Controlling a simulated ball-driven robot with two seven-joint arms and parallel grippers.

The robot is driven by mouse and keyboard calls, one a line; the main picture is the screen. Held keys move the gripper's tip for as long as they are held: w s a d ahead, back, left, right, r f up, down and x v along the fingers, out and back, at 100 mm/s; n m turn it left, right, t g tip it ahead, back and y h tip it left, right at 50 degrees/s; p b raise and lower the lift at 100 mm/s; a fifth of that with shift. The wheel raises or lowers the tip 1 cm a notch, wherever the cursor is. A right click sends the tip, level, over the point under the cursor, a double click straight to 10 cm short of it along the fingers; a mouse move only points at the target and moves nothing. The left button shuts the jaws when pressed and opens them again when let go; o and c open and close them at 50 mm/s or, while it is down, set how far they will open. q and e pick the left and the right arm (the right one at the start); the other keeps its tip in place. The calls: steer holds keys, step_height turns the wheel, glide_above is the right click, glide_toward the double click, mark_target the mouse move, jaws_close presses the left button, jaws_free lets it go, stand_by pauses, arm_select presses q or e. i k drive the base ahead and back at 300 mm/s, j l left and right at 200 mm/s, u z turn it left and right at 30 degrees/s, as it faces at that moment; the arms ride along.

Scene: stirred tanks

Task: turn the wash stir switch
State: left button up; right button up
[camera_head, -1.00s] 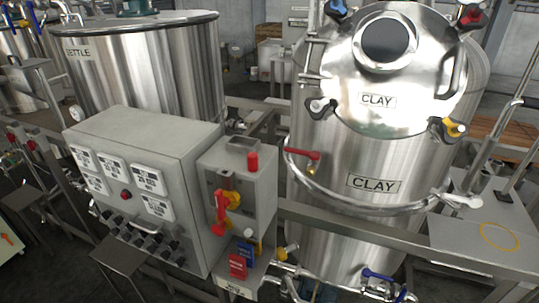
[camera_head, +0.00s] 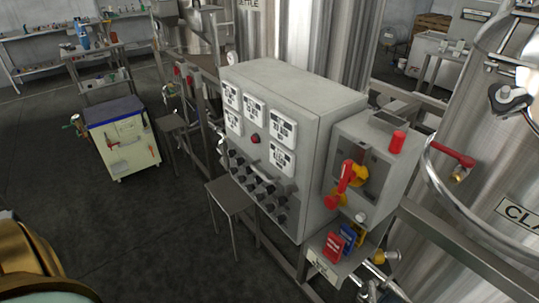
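A grey control cabinet (camera_head: 290,95) stands in the middle of the view. Its front carries several white labelled panels (camera_head: 254,110), a red button (camera_head: 255,139) and rows of black knobs (camera_head: 262,185). The label text is too small to read, so I cannot tell which knob is the wash stir switch. A smaller grey box (camera_head: 385,137) at its right bears a red and yellow rotary handle (camera_head: 347,180) and a red cap (camera_head: 398,142). Neither of my grippers shows in view.
A small steel stand (camera_head: 232,196) sits before the cabinet. A cream cart (camera_head: 125,145) stands at left.

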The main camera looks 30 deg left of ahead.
mark_target(231, 153)
steer(key=j+u, duration=0.15)
steer(key=u, duration=1.2)
